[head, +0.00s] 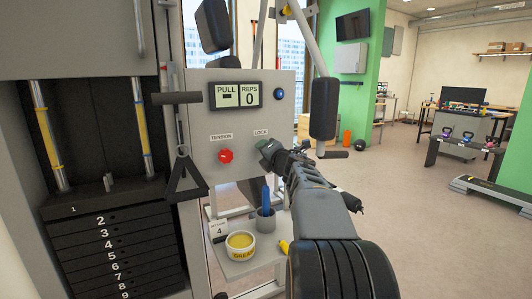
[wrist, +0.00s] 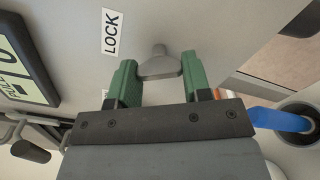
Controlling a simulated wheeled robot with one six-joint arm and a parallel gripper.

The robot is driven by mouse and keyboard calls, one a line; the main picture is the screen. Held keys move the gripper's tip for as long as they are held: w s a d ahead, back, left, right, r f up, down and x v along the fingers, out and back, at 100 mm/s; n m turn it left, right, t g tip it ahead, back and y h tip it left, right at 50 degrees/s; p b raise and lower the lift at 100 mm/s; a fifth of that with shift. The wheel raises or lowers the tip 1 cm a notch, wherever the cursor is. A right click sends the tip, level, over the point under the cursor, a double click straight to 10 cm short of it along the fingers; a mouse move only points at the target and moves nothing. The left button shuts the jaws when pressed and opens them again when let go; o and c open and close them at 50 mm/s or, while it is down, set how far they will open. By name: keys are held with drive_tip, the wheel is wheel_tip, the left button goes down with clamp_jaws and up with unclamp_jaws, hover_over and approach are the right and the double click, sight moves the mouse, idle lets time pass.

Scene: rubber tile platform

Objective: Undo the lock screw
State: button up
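The lock screw (wrist: 160,66) is a grey winged knob on the machine's pale panel, just beside the LOCK label (wrist: 112,32) in the wrist view. My gripper (wrist: 159,72) has a green finger on each side of it. The screw's wings fill the gap between the fingers, and both fingers appear to touch its ends. In the head view my gripper (head: 267,150) reaches the panel below the LOCK label (head: 261,133) and hides the screw.
A red tension knob (head: 225,156) sits left of the gripper, under the PULL/REPS display (head: 236,95). A black padded lever (head: 323,108) hangs to the right. Below are a yellow tub (head: 240,245) and a grey cup (head: 266,221) holding a blue item.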

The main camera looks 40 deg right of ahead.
drive_tip(key=o, duration=0.5)
drive_tip(key=shift+c, duration=0.2)
drive_tip(key=s+a, duration=0.2)
drive_tip(key=s, duration=1.1)
drive_tip(key=shift+s+p, duration=0.35)
